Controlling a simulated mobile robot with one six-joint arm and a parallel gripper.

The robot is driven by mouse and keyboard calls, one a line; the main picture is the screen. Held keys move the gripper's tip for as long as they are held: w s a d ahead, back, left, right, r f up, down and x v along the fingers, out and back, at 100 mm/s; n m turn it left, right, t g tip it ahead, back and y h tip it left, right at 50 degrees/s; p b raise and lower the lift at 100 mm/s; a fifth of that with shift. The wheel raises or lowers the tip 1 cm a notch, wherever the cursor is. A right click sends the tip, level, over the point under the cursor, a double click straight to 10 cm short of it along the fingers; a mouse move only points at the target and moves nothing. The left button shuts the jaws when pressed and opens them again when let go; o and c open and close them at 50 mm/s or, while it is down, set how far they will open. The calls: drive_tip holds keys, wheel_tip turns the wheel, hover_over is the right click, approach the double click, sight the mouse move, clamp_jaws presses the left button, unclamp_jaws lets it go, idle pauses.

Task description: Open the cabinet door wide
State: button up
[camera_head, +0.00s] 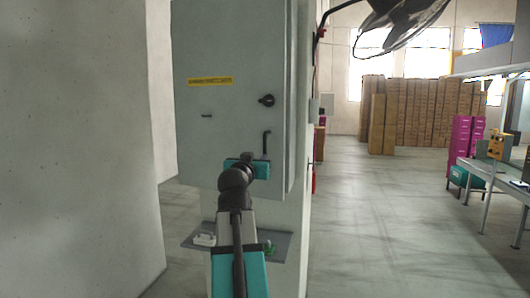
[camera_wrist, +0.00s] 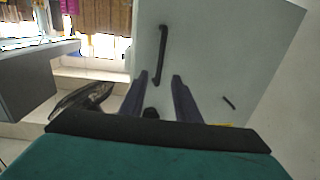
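The grey cabinet door (camera_head: 228,45) fills the upper middle of the head view and looks shut. In the wrist view my gripper (camera_wrist: 160,76) is open, fingers apart and pointing at the door. One end of the handle (camera_wrist: 163,45) appears between the fingertips; I cannot tell whether they touch it.
A concrete pillar (camera_head: 80,150) stands close on the left. A small grey shelf (camera_head: 283,244) with small items juts out below the cabinet. A black fan (camera_head: 405,20) hangs at upper right. A workbench (camera_head: 490,172) stands far right. The floor right of the cabinet is clear.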

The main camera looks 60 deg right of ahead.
sight(265, 151)
drive_tip(key=p+x, duration=0.4)
drive_tip(key=x, duration=0.8)
drive_tip(key=shift+r, duration=0.15)
drive_tip(key=shift+p+x, duration=0.45)
drive_tip(key=shift+x, duration=0.4)
clamp_jaws()
